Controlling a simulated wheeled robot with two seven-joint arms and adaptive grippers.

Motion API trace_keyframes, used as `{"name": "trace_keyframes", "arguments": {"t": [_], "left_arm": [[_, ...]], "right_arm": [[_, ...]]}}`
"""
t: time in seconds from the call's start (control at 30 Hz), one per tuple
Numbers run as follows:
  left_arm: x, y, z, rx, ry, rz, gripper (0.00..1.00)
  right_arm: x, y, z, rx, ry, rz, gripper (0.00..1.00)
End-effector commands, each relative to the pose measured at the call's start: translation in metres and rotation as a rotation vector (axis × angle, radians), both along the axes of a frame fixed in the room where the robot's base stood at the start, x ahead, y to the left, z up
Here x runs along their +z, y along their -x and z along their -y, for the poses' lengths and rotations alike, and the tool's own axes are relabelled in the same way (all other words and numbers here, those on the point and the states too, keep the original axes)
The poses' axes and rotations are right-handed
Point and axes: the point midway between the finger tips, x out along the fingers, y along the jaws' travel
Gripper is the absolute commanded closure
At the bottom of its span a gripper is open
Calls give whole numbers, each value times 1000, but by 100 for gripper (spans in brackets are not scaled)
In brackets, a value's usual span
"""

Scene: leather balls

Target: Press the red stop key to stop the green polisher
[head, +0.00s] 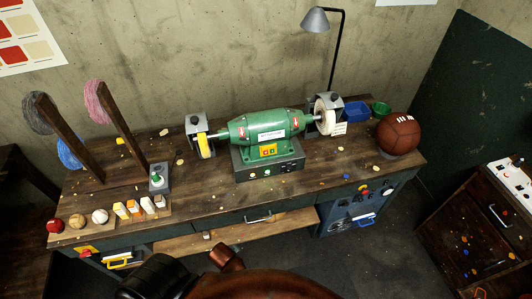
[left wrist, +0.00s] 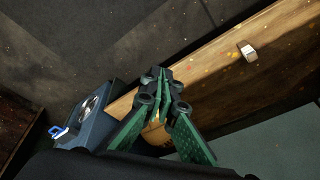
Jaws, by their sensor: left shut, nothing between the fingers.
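The green polisher (head: 265,128) stands on the workbench in the head view, with a yellow wheel (head: 204,146) on its left and a pale wheel (head: 326,118) on its right. Its dark base (head: 268,168) carries small round buttons on the front. A yellow plate (head: 268,150) with small red marks sits above them. I cannot tell for sure which is the red stop key. My left gripper (left wrist: 163,80) is shut and empty in the left wrist view, over the bench's front edge, away from the polisher. The right gripper does not show.
A control box with a green knob (head: 157,179) stands left of the polisher. Balls, including a red one (head: 55,226), line the bench's left front. A brown football (head: 398,134) stands at right. A small pale block (left wrist: 247,50) lies on the wooden board (left wrist: 220,70).

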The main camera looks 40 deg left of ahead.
Motion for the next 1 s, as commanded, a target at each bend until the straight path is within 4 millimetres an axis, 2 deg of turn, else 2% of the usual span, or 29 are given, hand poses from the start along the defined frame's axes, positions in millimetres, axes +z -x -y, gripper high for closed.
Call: {"name": "trace_keyframes", "arguments": {"t": [0.03, 0.1, 0.27, 0.5, 0.63, 0.77, 0.9, 1.0], "left_arm": [[26, -7, -3, -5, -12, 23, 100], [57, -14, -10, -17, -38, 50, 100], [123, -41, -33, -88, -153, 147, 100], [202, -109, -77, -310, -473, 337, 100], [242, -154, -90, -486, -704, 434, 100], [281, -201, -89, -706, -970, 517, 100], [312, -245, -66, -973, -1257, 577, 100], [323, -266, -45, -1135, -1415, 602, 100]], "right_arm": [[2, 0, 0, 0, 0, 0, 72], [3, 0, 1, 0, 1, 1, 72], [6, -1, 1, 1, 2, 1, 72], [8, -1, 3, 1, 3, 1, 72], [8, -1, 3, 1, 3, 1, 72], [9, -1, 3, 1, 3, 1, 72], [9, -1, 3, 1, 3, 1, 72], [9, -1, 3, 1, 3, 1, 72]]}}
